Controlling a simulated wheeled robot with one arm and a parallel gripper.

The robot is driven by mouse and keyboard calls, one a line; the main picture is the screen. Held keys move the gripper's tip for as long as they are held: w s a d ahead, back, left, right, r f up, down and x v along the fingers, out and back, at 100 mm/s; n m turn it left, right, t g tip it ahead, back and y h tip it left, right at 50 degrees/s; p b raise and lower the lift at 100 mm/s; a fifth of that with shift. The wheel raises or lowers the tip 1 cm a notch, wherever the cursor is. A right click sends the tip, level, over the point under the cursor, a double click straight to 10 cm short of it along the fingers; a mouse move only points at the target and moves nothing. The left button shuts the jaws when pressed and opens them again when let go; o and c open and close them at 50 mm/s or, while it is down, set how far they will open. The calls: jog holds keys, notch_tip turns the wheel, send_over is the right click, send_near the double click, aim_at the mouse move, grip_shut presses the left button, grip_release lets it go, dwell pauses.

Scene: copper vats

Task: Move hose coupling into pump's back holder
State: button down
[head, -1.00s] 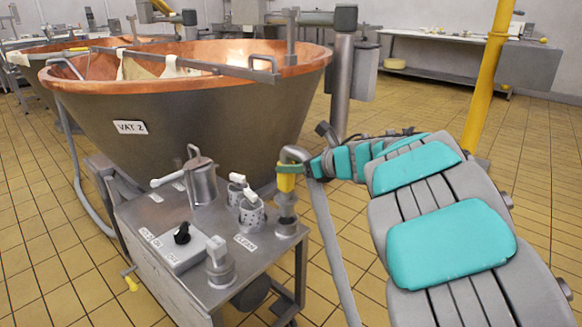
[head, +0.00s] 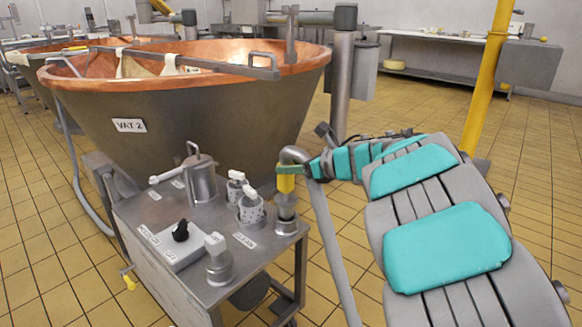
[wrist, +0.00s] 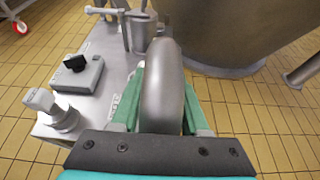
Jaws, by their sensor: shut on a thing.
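The hose coupling (head: 286,182) has a yellow sleeve under a bent grey hose end. It stands upright over the round metal socket (head: 286,227) at the cart's right rear corner. Its lower end meets the socket; I cannot tell how deep it sits. My gripper (head: 304,171), with green fingers, is shut on the coupling at the top from the right. In the wrist view the grey hose bend (wrist: 162,85) fills the space between the fingers and hides the yellow sleeve and socket. The pump cart (head: 200,240) carries another socket with a grey plug (head: 218,262) at the front.
Copper vat 2 (head: 190,115) is close behind. The grey hose (head: 332,250) hangs right of the cart. Tiled floor is open at right.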

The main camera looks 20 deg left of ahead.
aim_at(291, 183)
jog(key=shift+f+b, duration=2.35)
jog(key=shift+b, duration=0.35)
dwell(0.6)
jog(key=shift+c, duration=1.6)
grip_release()
jog(key=shift+f, duration=0.1)
